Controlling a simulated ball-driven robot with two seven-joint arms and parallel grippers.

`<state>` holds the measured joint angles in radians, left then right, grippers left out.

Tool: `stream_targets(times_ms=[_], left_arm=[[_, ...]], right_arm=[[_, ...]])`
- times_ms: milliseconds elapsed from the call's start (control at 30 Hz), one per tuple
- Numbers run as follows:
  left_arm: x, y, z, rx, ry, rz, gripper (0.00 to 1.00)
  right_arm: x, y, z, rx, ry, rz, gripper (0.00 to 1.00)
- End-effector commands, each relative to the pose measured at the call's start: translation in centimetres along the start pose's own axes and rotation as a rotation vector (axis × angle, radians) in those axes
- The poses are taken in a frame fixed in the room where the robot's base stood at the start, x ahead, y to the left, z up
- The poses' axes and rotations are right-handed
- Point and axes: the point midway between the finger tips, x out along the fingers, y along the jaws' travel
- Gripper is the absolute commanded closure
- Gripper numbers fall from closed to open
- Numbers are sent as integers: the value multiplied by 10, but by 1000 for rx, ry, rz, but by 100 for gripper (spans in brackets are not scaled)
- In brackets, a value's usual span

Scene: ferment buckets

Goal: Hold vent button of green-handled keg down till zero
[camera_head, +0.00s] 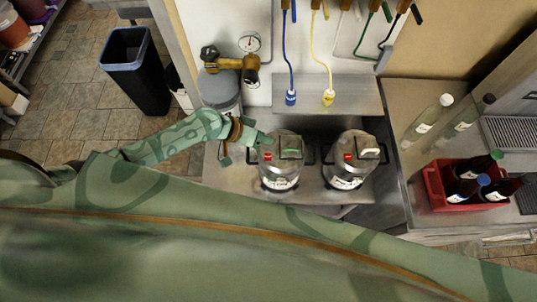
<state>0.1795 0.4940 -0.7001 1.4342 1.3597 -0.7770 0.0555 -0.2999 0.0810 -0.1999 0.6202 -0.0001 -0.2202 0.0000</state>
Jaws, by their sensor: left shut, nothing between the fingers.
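Two metal kegs stand side by side on the grey bench. The left keg (280,178) has a green handle (291,153) on its lid and a small red part (267,155), perhaps the vent button. The right keg (346,178) has a pale handle (370,152) and a similar red part (349,157). My left gripper (264,138) is shut and empty at the back left rim of the green-handled keg, just behind its red part; I cannot tell if it touches the keg. A round gauge (250,43) hangs on the wall; its reading is too small to tell. My right gripper is out of view.
A gas cylinder (219,88) with a brass valve stands behind my left arm. Blue (290,97) and yellow (328,97) hose connectors hang behind the kegs. A red crate (436,188) of bottles and two clear bottles (427,119) occupy the right counter.

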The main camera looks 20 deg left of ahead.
Motion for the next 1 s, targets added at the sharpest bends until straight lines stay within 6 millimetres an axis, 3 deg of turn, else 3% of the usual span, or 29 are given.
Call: stream_targets(times_ms=[267,800,1000], left_arm=[[7,-5,5,-1,1,-1,100],[56,-42,41,0,0,-2,100],[62,-46,45,0,1,-1,100]], right_arm=[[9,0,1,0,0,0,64],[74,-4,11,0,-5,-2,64],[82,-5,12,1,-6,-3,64]])
